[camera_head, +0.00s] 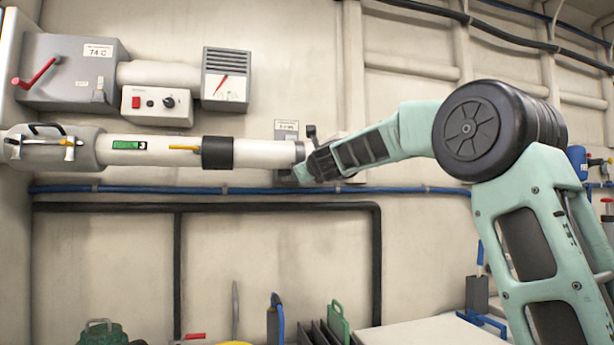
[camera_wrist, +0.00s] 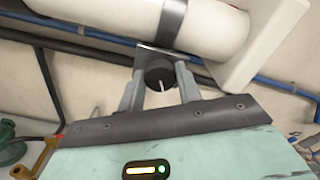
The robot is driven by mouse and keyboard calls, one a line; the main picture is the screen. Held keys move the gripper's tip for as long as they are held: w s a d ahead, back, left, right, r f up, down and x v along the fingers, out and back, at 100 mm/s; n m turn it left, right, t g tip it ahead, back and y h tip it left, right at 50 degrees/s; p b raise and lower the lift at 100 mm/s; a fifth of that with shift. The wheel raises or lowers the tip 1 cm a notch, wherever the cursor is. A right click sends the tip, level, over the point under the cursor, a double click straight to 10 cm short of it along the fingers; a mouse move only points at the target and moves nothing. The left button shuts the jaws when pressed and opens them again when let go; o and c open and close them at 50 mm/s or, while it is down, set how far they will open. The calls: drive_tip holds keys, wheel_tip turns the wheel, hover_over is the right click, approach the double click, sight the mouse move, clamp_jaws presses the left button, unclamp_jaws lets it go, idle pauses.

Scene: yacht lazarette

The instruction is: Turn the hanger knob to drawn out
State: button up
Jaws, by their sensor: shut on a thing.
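The hanger knob (camera_wrist: 160,76) is a dark round knob with a pale pointer line, below the white pipe in the wrist view. It sits on a small dark plate (camera_wrist: 153,54). My gripper (camera_wrist: 160,82) has one finger on each side of the knob and is shut on it. The pale pointer line points down in the wrist view. In the head view my gripper (camera_head: 302,172) is against the wall at the pipe's right end, and the knob is hidden there. The knob's position marks cannot be read.
The white pipe (camera_head: 262,153) runs along the wall beside my gripper, with a dark band (camera_head: 217,153). A blue hose (camera_head: 240,190) and a black pipe (camera_head: 110,207) run below. A control box (camera_head: 157,106) and gauge (camera_head: 226,80) hang upper left. Several tools stand along the bottom.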

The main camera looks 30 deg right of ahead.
drive_tip(key=m+b, duration=0.1)
drive_tip(key=m, duration=0.4)
drive_tip(key=shift+f, duration=0.15)
drive_tip(key=shift+m+b, duration=0.3)
drive_tip(key=shift+m, duration=0.1)
drive_tip(key=o, duration=0.9)
drive_tip(key=shift+o, duration=0.2)
drive_tip(key=b+v, duration=0.2)
drive_tip(key=v, duration=1.5)
drive_tip(key=shift+s, duration=0.2)
